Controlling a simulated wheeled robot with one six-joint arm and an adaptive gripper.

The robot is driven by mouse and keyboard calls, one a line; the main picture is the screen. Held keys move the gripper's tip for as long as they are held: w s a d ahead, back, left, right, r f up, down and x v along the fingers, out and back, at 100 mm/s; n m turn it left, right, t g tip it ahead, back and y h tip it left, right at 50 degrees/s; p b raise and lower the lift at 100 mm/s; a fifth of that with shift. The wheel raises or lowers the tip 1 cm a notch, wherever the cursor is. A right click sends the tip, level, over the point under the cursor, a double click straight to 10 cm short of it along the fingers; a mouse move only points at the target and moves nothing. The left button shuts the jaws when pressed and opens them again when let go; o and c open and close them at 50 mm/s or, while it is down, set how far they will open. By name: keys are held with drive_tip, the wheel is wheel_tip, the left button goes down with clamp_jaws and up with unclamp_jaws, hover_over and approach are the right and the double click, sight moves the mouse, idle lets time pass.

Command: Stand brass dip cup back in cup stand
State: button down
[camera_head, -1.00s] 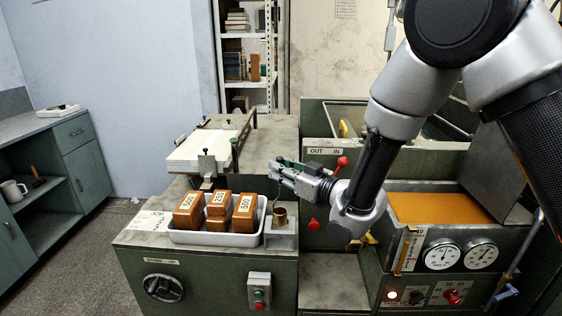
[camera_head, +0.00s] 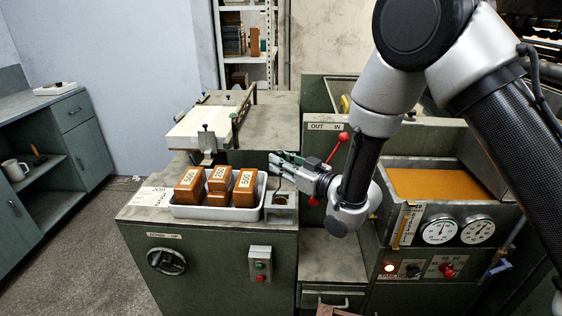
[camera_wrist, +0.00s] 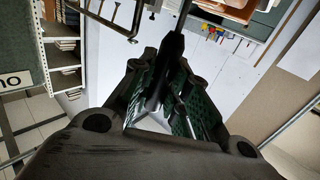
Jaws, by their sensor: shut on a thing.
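My gripper (camera_head: 276,163) is shut on the thin handle (camera_head: 276,184) of the brass dip cup (camera_head: 281,199). The handle runs down from the fingertips to the cup. The cup is low at the top opening of the grey cup stand (camera_head: 284,220), and only its upper part shows. It looks roughly upright and at least partly within the stand; I cannot tell whether it rests on the bottom.
A white tray (camera_head: 217,212) holding several brown numbered blocks stands just left of the stand. A red-knobbed lever (camera_head: 342,138) rises behind my gripper. To the right are an orange-filled trough (camera_head: 428,184) and two gauges. A red and green button box (camera_head: 260,263) is below.

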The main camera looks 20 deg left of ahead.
drive_tip(key=c, duration=1.3)
unclamp_jaws()
drive_tip(key=shift+d, duration=0.15)
drive_tip(key=v, duration=0.7)
drive_tip(key=shift+s+d, duration=0.1)
